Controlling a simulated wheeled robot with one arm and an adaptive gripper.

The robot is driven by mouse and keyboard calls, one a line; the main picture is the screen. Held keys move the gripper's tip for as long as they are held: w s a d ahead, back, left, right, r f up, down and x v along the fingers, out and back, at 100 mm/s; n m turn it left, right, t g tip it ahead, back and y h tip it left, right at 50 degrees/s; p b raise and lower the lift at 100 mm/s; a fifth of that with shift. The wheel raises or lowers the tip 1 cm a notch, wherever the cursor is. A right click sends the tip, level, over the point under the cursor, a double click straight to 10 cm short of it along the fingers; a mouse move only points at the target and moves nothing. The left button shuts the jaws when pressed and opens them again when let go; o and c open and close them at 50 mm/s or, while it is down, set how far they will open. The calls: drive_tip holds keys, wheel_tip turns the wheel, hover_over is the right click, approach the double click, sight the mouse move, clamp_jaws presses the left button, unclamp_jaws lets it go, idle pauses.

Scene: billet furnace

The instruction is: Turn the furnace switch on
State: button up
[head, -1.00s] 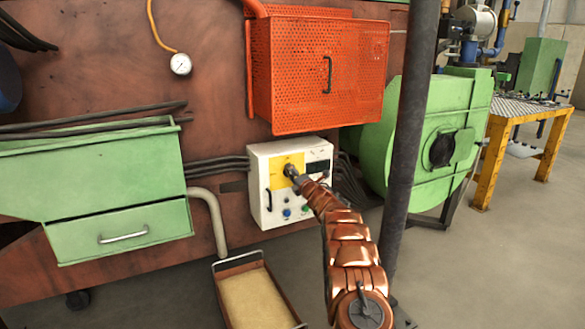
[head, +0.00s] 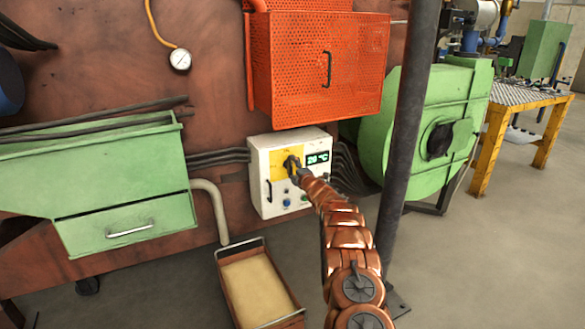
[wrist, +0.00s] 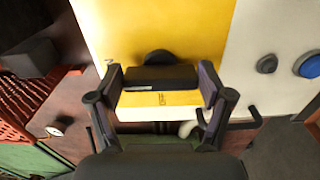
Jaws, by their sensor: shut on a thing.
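The white control box (head: 258,152) hangs on the brown furnace wall, with a yellow plate (head: 279,162) on its front. My gripper (head: 293,166) is at the yellow plate, shut on the dark furnace switch. In the wrist view the dark switch handle (wrist: 158,76) lies between the two fingers of my gripper (wrist: 160,88), in front of the yellow plate (wrist: 120,25). The box's display (head: 318,158) is lit and reads about 20 °C in green. The gripper hides part of the switch in the head view.
Blue and green buttons sit low on the box, near a dark side handle (head: 268,193). A red perforated cage (head: 290,70) is above. A dark post (head: 408,120) stands right of my arm. A tray (head: 226,285) lies below.

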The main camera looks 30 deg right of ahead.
drive_tip(key=o, duration=1.1)
drive_tip(key=shift+s, duration=0.2)
drive_tip(key=shift+s+a, duration=0.15)
drive_tip(key=shift+s, duration=1.8)
drive_tip(key=shift+s+a, duration=0.2)
drive_tip(key=shift+s, duration=1.7)
drive_tip(key=shift+s+a, duration=0.15)
drive_tip(key=shift+s, duration=1.8)
